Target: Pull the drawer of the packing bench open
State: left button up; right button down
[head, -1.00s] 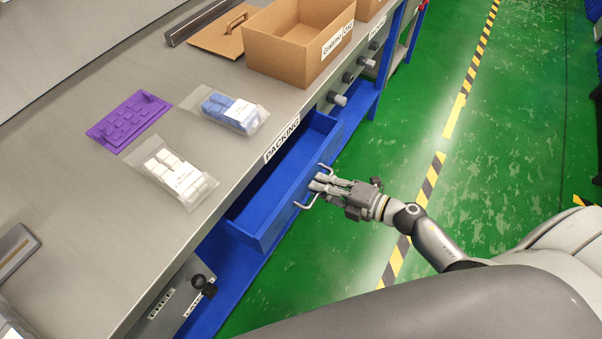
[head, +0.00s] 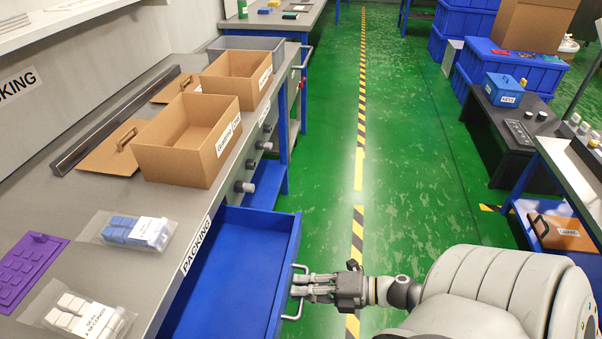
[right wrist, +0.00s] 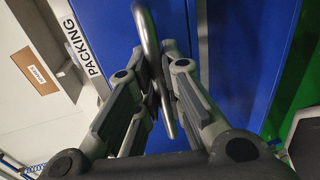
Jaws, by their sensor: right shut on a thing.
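The blue drawer (head: 226,275) of the packing bench (head: 60,190) stands pulled well out and its inside looks empty. Its metal bar handle (head: 293,317) is on the front face. My right gripper (head: 300,286) is at the handle, reaching in from the right. In the right wrist view the gripper (right wrist: 155,85) is shut on the handle (right wrist: 150,45), whose bar passes between the fingers, with the blue drawer front (right wrist: 235,60) behind. My left gripper is not in view.
On the bench top are cardboard boxes (head: 190,135), a bag of blue parts (head: 135,231), a bag of white parts (head: 80,315) and a purple tray (head: 28,265). Grey knobs (head: 245,187) stick out from the bench front. The green floor aisle (head: 330,150) is clear.

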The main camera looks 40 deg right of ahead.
jog(key=c, duration=1.5)
grip_release()
jog(key=v, duration=1.2)
jog(key=shift+f, duration=0.1)
